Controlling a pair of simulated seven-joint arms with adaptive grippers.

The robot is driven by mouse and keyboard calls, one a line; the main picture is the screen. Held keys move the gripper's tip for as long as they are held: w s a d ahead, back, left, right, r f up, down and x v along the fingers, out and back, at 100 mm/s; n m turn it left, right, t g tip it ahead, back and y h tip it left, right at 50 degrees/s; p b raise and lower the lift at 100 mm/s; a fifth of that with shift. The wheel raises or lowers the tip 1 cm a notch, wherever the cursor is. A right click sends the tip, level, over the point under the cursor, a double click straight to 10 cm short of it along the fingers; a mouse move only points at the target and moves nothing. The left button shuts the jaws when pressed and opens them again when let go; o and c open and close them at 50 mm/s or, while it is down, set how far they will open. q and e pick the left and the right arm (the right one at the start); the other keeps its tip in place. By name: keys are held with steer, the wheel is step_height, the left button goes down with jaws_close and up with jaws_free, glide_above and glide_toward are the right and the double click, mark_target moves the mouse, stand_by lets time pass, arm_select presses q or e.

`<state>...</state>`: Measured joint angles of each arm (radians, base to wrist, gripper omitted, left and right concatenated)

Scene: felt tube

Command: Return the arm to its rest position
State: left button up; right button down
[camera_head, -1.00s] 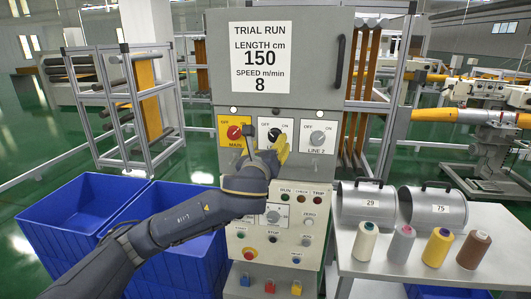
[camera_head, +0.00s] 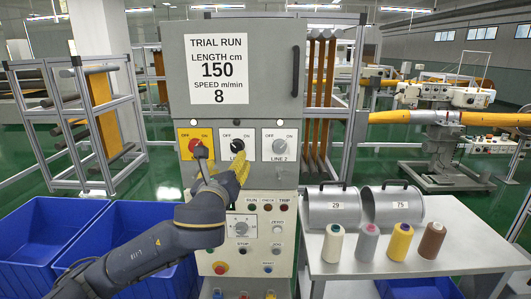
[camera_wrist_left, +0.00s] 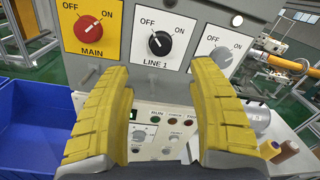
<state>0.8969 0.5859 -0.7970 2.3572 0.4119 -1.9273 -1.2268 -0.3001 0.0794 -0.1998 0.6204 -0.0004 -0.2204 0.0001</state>
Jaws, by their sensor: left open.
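My left arm reaches in from the lower left in the head view. Its yellow-fingered left gripper (camera_head: 224,176) is in front of the grey control cabinet (camera_head: 175,70), just below the switch row. In the left wrist view the fingers (camera_wrist_left: 157,78) are spread wide with nothing between them. The black LINE 1 knob (camera_wrist_left: 160,43) lies beyond the gap, apart from the fingertips. The red MAIN knob (camera_wrist_left: 88,28) is to its left and the grey LINE 2 knob (camera_wrist_left: 221,56) to its right. In the head view the gripper partly covers the LINE 1 plate. My right gripper is not seen.
Blue bins (camera_head: 35,232) stand left of the cabinet, beneath and beside my arm. A light table (camera_head: 450,235) at right holds two grey metal holders (camera_head: 333,208) and several thread cones (camera_head: 400,242). A lower panel (camera_head: 243,228) has buttons and lamps.

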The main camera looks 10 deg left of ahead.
arm_select(q)
steer(key=s+a+f+n+g, duration=0.15)
steer(key=s+f+n, duration=0.25)
steer(key=f, duration=0.5)
steer(key=s+f+n+g, duration=0.2)
steer(key=s+f+n, duration=0.25)
steer(key=f, duration=0.55)
steer(key=s+a+f+n+g, duration=0.1)
steer(key=s+f+n+g, duration=0.15)
steer(key=f+n, duration=0.45)
steer(key=s+a+f+n+g+y, duration=0.1)
steer(key=s+a+f+n+g, duration=0.25)
steer(key=s+f, duration=0.75)
steer(key=s+a+f+n+g+y, duration=0.2)
steer(key=s+a+f+n, duration=0.3)
steer(key=s+f, duration=0.6)
steer(key=s+d+f+g+h, duration=0.1)
steer(key=s+d+f, duration=0.1)
steer(key=f, duration=0.8)
steer(key=s+d+f+g+h, duration=0.1)
steer(key=d+f, duration=0.1)
steer(key=f, duration=0.7)
steer(key=s+d+f+h, duration=0.1)
steer(key=s+d+f, duration=0.1)
steer(key=f, duration=0.8)
steer(key=s+f+n+g+h, duration=0.2)
steer(key=s+f+n+g, duration=0.1)
steer(key=s+f, duration=1.7)
steer(key=shift+s, duration=0.7)
